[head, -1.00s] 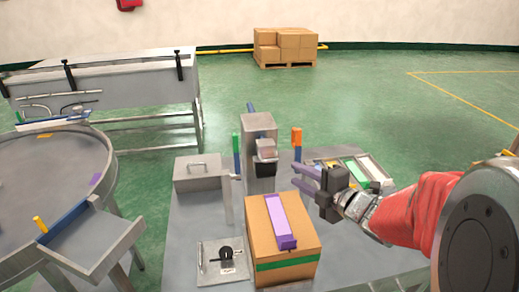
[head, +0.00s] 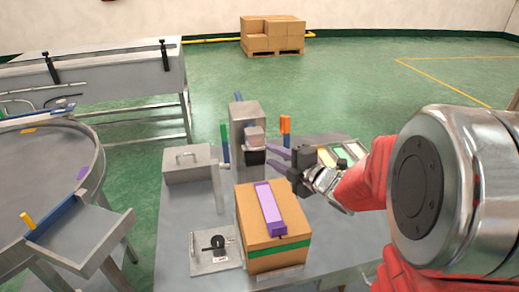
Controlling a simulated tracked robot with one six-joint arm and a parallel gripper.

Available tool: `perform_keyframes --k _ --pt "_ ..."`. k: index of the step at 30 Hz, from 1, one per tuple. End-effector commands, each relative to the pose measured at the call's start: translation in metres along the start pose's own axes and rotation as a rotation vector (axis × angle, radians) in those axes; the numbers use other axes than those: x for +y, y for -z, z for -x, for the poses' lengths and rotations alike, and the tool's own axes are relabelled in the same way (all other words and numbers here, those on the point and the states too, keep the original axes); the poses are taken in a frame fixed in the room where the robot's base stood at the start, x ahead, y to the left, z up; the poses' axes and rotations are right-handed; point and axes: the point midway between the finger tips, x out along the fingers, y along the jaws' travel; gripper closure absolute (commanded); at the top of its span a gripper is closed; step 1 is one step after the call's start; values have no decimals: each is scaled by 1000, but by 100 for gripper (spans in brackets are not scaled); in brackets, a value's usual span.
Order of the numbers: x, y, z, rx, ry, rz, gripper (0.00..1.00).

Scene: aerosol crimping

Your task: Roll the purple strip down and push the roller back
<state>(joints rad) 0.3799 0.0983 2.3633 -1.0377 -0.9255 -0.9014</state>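The purple strip (head: 269,204) lies lengthwise on top of a cardboard box (head: 252,222). A darker purple piece (head: 280,230) sits at its near end; I cannot tell whether this is the roller. My gripper (head: 269,156) has two purple fingers, set apart with nothing visible between them. It points left, behind the box in the picture and just right of the grey press head (head: 254,136). I cannot tell whether a finger touches the press.
A grey metal case (head: 189,165) and a plate with a black knob (head: 215,249) are on the table left of the box. A compartment tray (head: 341,153) is behind my gripper.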

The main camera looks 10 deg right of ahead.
Motion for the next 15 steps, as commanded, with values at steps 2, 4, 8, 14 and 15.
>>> perform_keyframes --k 2,4,8,14,15 --pt "0 1 -13 3 0 -1 71" --pt "0 1 -23 3 0 1 71" --pt "0 0 -41 2 0 0 71" --pt "0 0 -66 1 1 0 71" --pt "0 0 -70 1 0 1 71"
